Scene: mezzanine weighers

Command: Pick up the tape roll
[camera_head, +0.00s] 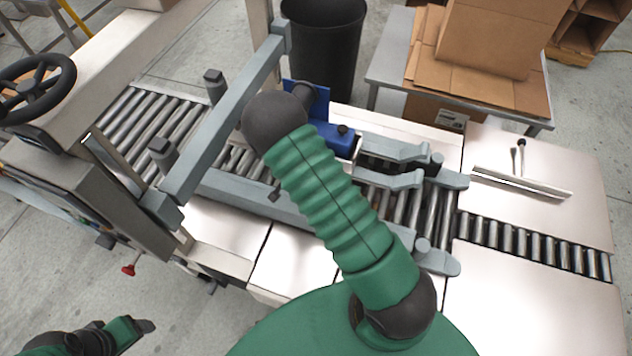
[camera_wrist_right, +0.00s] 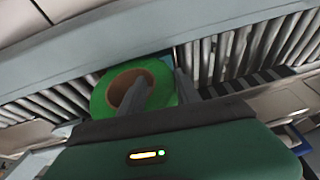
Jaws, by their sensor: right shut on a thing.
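The tape roll (camera_wrist_right: 101,101), green with a brown cardboard core, shows in the right wrist view. My right gripper (camera_wrist_right: 160,92) is shut on the roll's wall, with one finger in the core hole and the other against the outside. The roll is beside a grey rail over the rollers; I cannot tell whether it touches them. In the head view my right arm hides this gripper and the roll. My left gripper (camera_head: 143,326) is low at the left, away from the machine, and its fingers are too small to read.
A roller conveyor (camera_head: 500,240) runs through the machine, with grey guide rails (camera_head: 255,200) and an upright frame (camera_head: 225,110) close to my right arm. A blue part (camera_head: 330,138) sits beside it. A black bin (camera_head: 325,45) and cardboard boxes (camera_head: 490,40) stand behind.

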